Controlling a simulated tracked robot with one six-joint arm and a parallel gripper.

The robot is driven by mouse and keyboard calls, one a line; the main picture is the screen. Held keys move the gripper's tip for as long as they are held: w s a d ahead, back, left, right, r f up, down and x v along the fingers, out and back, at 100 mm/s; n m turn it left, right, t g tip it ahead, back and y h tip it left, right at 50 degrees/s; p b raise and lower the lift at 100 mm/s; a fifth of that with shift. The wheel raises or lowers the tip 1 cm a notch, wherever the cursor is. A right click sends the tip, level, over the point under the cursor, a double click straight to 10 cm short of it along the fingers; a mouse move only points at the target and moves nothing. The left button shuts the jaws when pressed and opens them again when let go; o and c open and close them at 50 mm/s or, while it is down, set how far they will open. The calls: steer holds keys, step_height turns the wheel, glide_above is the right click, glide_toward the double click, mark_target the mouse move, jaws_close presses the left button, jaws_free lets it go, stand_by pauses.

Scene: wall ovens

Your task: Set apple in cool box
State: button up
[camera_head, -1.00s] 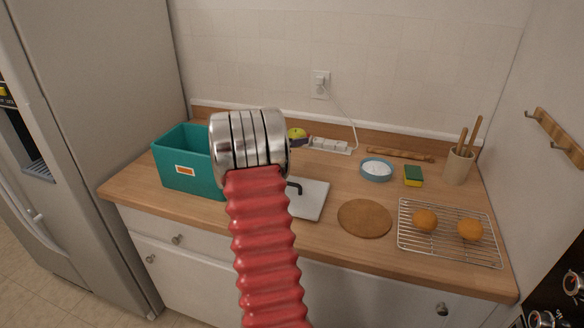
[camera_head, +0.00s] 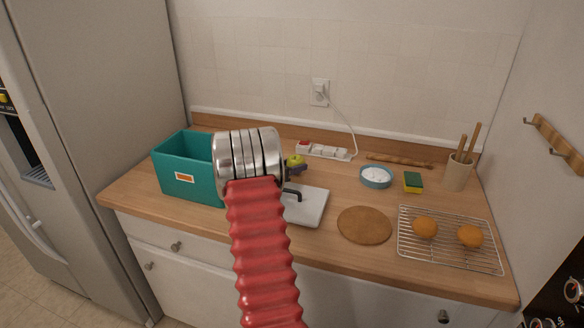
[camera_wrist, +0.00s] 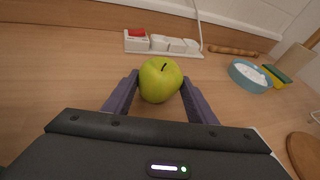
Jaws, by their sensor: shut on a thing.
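The yellow-green apple (camera_wrist: 160,80) is between the two purple fingers of my gripper (camera_wrist: 160,86) in the wrist view, with a finger against each side. In the head view the apple (camera_head: 295,161) shows just right of my metal wrist, which hides most of the gripper. I cannot tell whether the apple touches the counter. The teal cool box (camera_head: 170,168), with an orange label on its front, stands open-topped at the counter's left end, left of my wrist. Its right part is hidden behind my wrist, and its inside floor is not visible.
A white power strip (camera_head: 325,150) lies behind the apple. A white board with a black handle (camera_head: 310,207) lies in front. To the right are a blue bowl (camera_head: 376,177), a sponge (camera_head: 413,182), a brown round mat (camera_head: 364,225) and a wire rack (camera_head: 455,255).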

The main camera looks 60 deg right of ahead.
steer(key=shift+f, duration=0.15)
steer(key=o, duration=1.1)
steer(key=shift+o, duration=0.2)
steer(key=shift+w+a, duration=0.1)
steer(key=shift+a, duration=0.2)
steer(key=shift+v, duration=3.45)
